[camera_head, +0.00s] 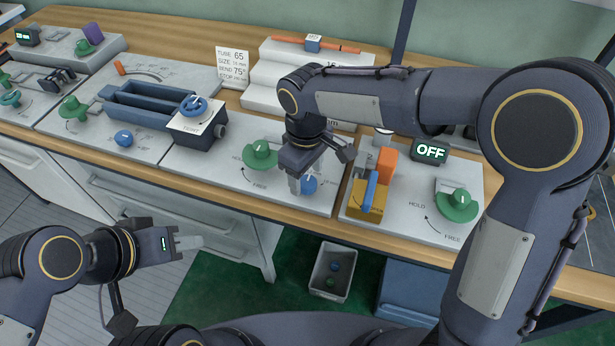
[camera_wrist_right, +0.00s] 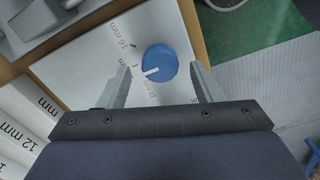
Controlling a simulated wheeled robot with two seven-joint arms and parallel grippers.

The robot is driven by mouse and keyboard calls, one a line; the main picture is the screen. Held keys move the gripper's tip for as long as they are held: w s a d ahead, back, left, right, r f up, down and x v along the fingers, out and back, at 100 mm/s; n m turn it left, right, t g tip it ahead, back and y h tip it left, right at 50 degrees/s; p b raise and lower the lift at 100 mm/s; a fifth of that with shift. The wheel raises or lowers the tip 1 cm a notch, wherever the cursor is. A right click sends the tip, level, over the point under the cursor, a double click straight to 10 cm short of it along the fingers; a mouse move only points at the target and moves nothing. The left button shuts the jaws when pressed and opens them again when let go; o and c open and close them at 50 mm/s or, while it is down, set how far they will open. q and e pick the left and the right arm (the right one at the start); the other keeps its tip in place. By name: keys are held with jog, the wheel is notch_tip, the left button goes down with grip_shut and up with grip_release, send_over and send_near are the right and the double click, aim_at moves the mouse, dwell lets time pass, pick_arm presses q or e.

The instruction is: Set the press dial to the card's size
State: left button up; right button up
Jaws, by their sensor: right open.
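The card (camera_head: 233,67) stands at the back of the bench; it reads tube 65 and bend 75°, but its size line is too small to read surely. The blue press dial (camera_head: 309,184) sits on the white press panel, partly hidden by my right gripper (camera_head: 302,185). In the right wrist view the dial (camera_wrist_right: 159,63) has a white pointer aimed left, between a 16 mm label and another partly hidden mm label. My right gripper (camera_wrist_right: 161,80) is open, with one finger on each side of the dial. My left gripper (camera_head: 188,242) is low at the left, away from the bench.
A green knob (camera_head: 261,155) is left of the dial on the same panel. A yellow block with a blue handle (camera_head: 369,193) and an OFF display (camera_head: 430,151) are to the right. Stepped white racks (camera_head: 268,90) stand behind. A bin (camera_head: 331,272) is on the floor.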

jog(key=shift+f, duration=0.75)
jog(key=c, duration=1)
jog(key=m, duration=0.4)
jog(key=shift+r+m+p, duration=0.1)
jog(key=shift+m+p, duration=0.2)
jog(key=shift+p, duration=0.1)
jog(key=m, duration=0.4)
jog(key=shift+m, duration=0.3)
